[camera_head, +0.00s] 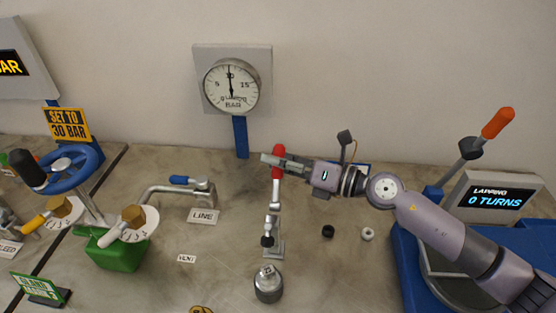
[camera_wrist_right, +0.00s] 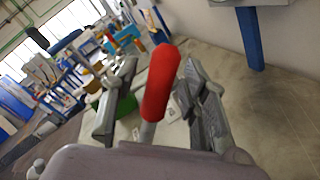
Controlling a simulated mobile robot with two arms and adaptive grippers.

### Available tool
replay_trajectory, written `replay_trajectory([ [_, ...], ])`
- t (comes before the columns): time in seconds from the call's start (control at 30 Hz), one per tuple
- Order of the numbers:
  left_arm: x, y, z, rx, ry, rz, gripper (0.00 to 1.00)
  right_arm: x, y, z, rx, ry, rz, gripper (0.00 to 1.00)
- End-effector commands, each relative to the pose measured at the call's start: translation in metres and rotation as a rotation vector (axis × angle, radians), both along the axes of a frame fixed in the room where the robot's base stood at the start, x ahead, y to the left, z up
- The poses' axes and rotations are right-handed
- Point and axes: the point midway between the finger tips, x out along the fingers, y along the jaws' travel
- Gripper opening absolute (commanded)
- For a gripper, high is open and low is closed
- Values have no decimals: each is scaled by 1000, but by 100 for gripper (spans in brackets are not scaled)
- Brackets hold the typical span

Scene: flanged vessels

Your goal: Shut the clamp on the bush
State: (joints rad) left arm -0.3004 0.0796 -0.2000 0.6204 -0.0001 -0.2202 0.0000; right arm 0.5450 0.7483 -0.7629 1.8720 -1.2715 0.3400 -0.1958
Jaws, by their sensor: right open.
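The toggle clamp (camera_head: 275,210) stands on the bench, its red handle (camera_head: 278,160) pointing up. Its black-tipped parts sit low, near its base plate (camera_head: 274,250). My right gripper (camera_head: 272,160) is at the top of the handle. In the right wrist view the red handle (camera_wrist_right: 162,82) stands between the open fingers of the right gripper (camera_wrist_right: 160,95), with gaps on both sides. A grey metal cylinder (camera_head: 268,285) stands in front of the clamp; I cannot tell whether it is the bush. My left gripper is not in view.
A black ring (camera_head: 328,231) and a grey ring (camera_head: 367,234) lie right of the clamp. The LINE valve (camera_head: 202,193) and a green block (camera_head: 117,256) with valve handles stand left. A pressure gauge (camera_head: 232,86) is behind. A blue machine (camera_head: 408,270) with an orange-tipped lever stands right.

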Motion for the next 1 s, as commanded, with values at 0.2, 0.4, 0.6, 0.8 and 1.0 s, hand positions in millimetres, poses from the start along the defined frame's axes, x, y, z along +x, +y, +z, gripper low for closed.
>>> replay_trajectory([
  [0.2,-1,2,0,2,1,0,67,-1,-2,0,1,1,0,41],
  [0.4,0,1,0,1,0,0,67,-15,-25,0,-1,4,-2,41],
  [0.6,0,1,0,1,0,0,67,-37,-64,0,-3,6,-2,41],
  [0.8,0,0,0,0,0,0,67,-53,-91,2,-1,4,-2,41],
  [1.0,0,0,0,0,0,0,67,-60,-103,4,0,1,-1,41],
])
